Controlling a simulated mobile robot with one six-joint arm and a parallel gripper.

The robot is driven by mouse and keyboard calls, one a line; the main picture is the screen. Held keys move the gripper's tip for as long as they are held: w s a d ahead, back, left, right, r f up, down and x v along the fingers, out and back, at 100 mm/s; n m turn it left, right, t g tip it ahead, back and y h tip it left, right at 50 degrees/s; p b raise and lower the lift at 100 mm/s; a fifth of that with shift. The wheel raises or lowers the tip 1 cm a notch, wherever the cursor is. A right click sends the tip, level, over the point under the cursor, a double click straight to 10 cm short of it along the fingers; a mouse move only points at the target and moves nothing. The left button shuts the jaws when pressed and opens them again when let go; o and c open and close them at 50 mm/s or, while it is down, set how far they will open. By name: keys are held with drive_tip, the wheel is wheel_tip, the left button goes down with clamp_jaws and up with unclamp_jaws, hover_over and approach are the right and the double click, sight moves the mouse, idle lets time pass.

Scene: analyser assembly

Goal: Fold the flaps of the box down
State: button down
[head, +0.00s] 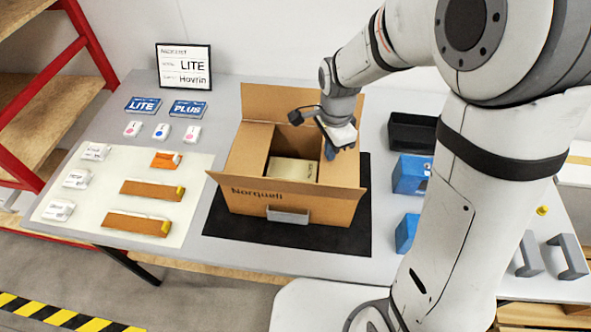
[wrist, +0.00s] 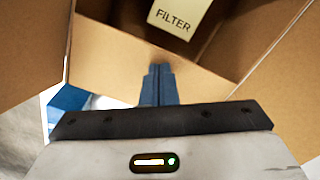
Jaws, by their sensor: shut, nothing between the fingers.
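The open brown cardboard box (head: 280,207) stands on a black mat (head: 222,222) on the table. Its back flap (head: 262,103) stands up behind the opening. A flap edge sticks out at the front left corner. My gripper (head: 330,151) is shut and empty at the box's right side, near the rim. In the wrist view its blue fingers (wrist: 159,72) are together before a cardboard panel; contact is unclear.
A grey handle-like part (head: 288,215) is at the box's front. A black bin (head: 412,132) and blue bins (head: 410,174) stand to the right. A pale mat (head: 120,190) with several parts lies left. A framed sign (head: 184,66) stands at the back.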

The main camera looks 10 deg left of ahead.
sight(303, 90)
drive_tip(key=shift+f, duration=0.3)
idle(0.5)
drive_tip(key=shift+r, duration=0.1)
wheel_tip(303, 90, up, 7)
drive_tip(key=p, duration=0.5)
drive_tip(key=shift+r, duration=0.2)
drive_tip(key=w+a+r+n+t+b, duration=0.1)
drive_tip(key=w+a+n, duration=0.3)
drive_tip(key=w+n, duration=0.3)
drive_tip(key=w+a+r+n+t+b, duration=0.1)
drive_tip(key=w+a+r+n, duration=0.1)
drive_tip(key=w+a+n, duration=0.5)
drive_tip(key=shift+w+d+f+m+b, duration=0.4)
drive_tip(key=shift+f+b, duration=0.35)
drive_tip(key=shift+f, duration=0.35)
drive_tip(key=shift+w+d+f+m+b, duration=0.3)
drive_tip(key=shift+f+b, duration=0.4)
drive_tip(key=shift+f, duration=0.35)
drive_tip(key=shift+w+d+f+m+b, duration=0.3)
drive_tip(key=shift+w+d+f+b, duration=0.15)
drive_tip(key=shift+f+b, duration=0.5)
drive_tip(key=shift+f, duration=0.1)
